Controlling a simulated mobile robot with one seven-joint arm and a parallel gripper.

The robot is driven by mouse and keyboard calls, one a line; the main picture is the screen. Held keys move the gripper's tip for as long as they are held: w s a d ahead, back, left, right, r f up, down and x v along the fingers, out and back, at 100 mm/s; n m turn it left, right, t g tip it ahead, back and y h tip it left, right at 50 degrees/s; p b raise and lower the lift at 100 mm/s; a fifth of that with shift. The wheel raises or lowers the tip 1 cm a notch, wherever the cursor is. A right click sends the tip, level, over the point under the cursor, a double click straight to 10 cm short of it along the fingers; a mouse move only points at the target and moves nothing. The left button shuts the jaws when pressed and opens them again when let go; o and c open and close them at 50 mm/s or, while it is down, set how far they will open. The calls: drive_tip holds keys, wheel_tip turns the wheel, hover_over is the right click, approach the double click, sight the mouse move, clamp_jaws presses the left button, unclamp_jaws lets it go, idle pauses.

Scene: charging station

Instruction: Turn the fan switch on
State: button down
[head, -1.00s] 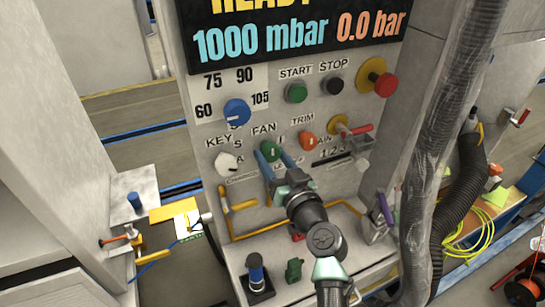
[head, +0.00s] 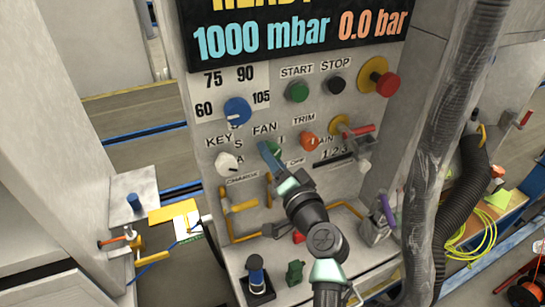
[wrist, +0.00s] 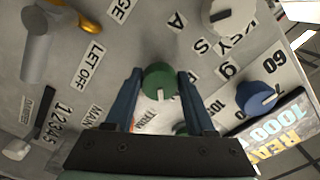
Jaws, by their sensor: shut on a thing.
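The green fan knob (wrist: 160,80), with a white mark, sits on the grey panel. In the wrist view it is between the blue fingertips of my gripper (wrist: 160,84), which is shut on it. In the head view my gripper (head: 270,153) reaches up to the panel just below the FAN label (head: 265,128). There its fingers hide most of the knob, and its exact angle is hard to read.
The white key switch (head: 228,163) is to the left, the blue dial (head: 237,111) above left, and the orange trim knob (head: 308,141) to the right. Yellow pipes (head: 245,206) run below. A thick grey hose (head: 430,150) hangs at the right.

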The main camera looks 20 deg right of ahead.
drive_tip(key=m+p, duration=0.2)
drive_tip(key=m, duration=0.6)
drive_tip(key=shift+r+m, duration=0.1)
drive_tip(key=shift+m, duration=0.3)
idle(0.3)
drive_tip(key=shift+c, duration=1.3)
unclamp_jaws()
drive_tip(key=s+b, duration=0.1)
drive_tip(key=s, duration=1.2)
drive_tip(key=shift+d, duration=0.2)
